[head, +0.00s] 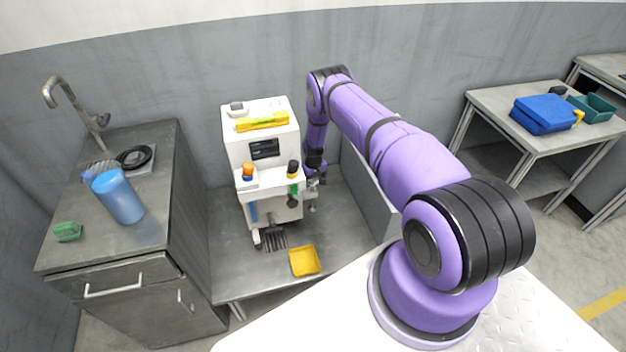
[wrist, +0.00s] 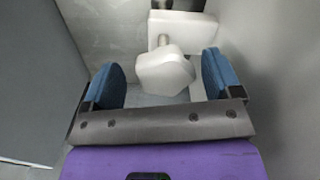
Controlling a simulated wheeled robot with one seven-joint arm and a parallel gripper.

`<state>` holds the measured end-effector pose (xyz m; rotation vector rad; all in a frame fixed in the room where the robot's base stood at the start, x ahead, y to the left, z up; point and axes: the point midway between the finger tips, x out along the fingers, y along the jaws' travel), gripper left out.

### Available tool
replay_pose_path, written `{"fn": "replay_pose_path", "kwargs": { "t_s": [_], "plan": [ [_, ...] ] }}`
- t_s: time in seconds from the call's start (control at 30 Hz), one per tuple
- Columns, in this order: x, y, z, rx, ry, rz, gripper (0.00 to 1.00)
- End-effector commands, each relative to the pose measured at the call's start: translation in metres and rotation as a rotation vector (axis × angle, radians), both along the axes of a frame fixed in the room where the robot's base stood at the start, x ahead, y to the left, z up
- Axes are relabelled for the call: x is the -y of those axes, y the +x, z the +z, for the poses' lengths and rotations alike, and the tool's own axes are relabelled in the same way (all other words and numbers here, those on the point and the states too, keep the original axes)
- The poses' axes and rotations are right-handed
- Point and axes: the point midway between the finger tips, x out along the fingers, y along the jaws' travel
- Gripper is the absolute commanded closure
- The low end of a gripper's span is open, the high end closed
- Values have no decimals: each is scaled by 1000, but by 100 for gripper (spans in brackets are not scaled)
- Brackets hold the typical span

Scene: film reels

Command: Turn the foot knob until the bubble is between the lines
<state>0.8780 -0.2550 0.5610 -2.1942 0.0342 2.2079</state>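A white machine (head: 262,150) stands on the low bench. A yellow level (head: 262,122) lies on its top, with a greenish vial; the bubble and lines are too small to read. In the wrist view a white, blunt-cornered foot knob (wrist: 165,73) sits on a short stem under a white block (wrist: 183,28). My gripper (wrist: 160,70) is open, with a blue-padded finger on either side of the knob and a narrow gap at each side. In the head view my arm reaches down at the machine's right side, and the fingers are not clear there.
A yellow tray (head: 304,261) and a dark brush-like tool (head: 274,238) lie in front of the machine. A grey panel (head: 370,192) stands close on the right. The sink cabinet (head: 125,240) with a blue cup (head: 118,197) is on the left.

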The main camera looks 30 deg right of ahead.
Motion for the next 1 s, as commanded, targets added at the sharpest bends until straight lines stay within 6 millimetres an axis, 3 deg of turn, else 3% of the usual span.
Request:
{"fn": "replay_pose_path", "kwargs": {
  "t_s": [0.37, 1.0],
  "plan": [
    [-1, 2, 7, 3, 1, 2, 16],
    [0, 2, 100, 2, 1, 2, 16]
  ]
}}
